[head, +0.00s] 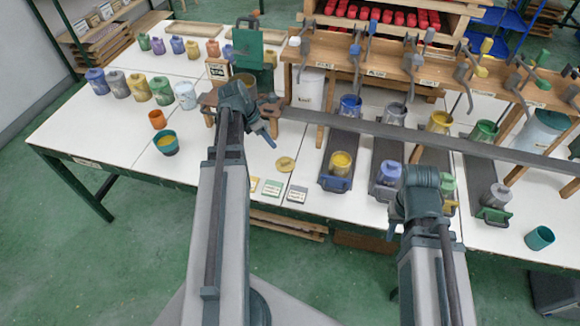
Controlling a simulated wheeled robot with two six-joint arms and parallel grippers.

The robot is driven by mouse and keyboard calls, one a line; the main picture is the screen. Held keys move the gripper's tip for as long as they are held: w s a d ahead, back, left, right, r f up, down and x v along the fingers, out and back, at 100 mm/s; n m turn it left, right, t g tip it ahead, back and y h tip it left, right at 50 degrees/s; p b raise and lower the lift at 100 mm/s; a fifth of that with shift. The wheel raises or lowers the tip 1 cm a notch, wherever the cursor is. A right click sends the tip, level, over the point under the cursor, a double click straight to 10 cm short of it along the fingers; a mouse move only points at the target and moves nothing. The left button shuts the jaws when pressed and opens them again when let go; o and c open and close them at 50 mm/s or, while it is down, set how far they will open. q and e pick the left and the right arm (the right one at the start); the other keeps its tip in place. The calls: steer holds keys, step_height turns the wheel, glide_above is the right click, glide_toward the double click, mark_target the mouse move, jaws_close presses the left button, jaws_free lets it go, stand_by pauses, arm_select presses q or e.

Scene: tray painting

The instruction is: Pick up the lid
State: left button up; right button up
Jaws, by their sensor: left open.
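A flat round yellow disc (285,164), which looks like the lid, lies on the white table right of centre-left, near the front edge. My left gripper (266,134) is above the table, up and to the left of the disc, apart from it. It is open and nothing shows in it. My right gripper (420,207) is over the front part of the table at the right, by the dark trays. Its fingers are largely hidden behind its own wrist.
A teal cup with yellow paint (167,143) and an orange cup (157,120) stand at left. Small labelled cards (272,188) lie just below the disc. A wooden rack with hanging tools (400,58) and a long dark rail (430,138) span the right. White table at front left is clear.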

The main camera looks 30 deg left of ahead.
arm_select(q)
steer(key=b, duration=0.8)
glide_above(285, 161)
steer(key=s+a, duration=0.2)
steer(key=f, duration=0.8)
steer(key=shift+w, duration=0.25)
steer(key=b+x, duration=0.2)
steer(key=x, duration=0.1)
steer(key=b+x, duration=0.1)
steer(key=b, duration=0.1)
steer(key=shift+s+d+f, duration=0.2)
steer(key=shift+d+f, duration=0.1)
steer(key=shift+w+d+f+b, duration=0.1)
steer(key=shift+w+f+b, duration=0.1)
steer(key=shift+f+b, duration=0.25)
steer(key=shift+r, duration=0.15)
jaws_close()
